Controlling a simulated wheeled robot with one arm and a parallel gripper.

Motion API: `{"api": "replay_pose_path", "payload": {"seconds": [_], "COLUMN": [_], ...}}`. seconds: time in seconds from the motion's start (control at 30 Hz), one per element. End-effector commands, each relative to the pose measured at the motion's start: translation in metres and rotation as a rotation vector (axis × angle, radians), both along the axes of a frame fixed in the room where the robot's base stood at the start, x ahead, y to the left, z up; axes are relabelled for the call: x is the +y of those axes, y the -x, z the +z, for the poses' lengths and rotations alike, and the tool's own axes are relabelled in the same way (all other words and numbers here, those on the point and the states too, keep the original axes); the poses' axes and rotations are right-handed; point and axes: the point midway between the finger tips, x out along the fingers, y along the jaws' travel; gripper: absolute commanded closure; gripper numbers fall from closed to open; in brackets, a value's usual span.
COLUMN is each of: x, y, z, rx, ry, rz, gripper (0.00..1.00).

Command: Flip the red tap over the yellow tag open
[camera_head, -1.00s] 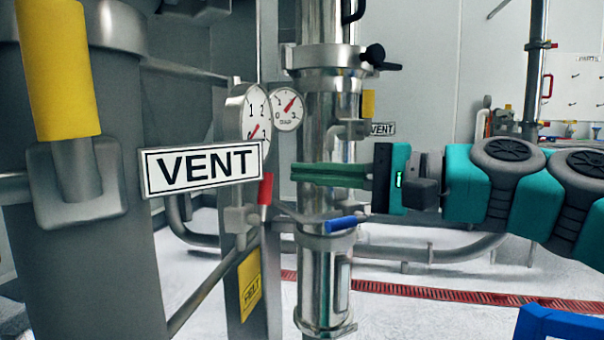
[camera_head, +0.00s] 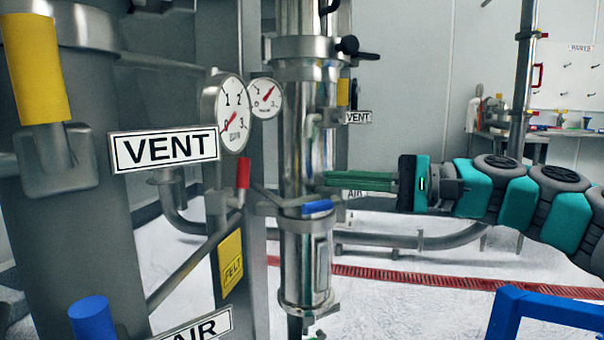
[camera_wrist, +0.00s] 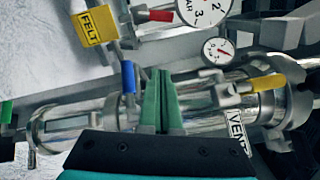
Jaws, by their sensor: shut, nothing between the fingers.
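The red tap (camera_head: 243,173) has a short red handle that points up, under the larger gauge. It also shows at the top of the wrist view (camera_wrist: 160,15). The yellow tag (camera_head: 231,262), marked FELT, hangs below it; it also shows in the wrist view (camera_wrist: 96,26). My gripper (camera_head: 326,180) has green fingers, held together and empty. In the head view its tips are to the right of the red tap, by the steel column. In the wrist view the fingertips (camera_wrist: 159,73) point up towards the red tap, apart from it.
A blue-handled tap (camera_head: 317,207) sits on the steel column (camera_head: 303,250), close to my fingers. Two gauges (camera_head: 232,113) stand above the red tap. A VENT sign (camera_head: 164,149) and a yellow handle (camera_head: 37,70) are at left. A blue frame (camera_head: 505,315) is at lower right.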

Motion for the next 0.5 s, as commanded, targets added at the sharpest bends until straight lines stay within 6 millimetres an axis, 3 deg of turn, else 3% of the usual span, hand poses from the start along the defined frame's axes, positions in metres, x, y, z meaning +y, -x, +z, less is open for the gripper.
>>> {"api": "replay_pose_path", "payload": {"seconds": [0.5], "x": [0.091], "y": [-0.025], "z": [0.002], "rx": [0.0], "ry": [0.002], "rz": [0.007], "gripper": [1.0]}}
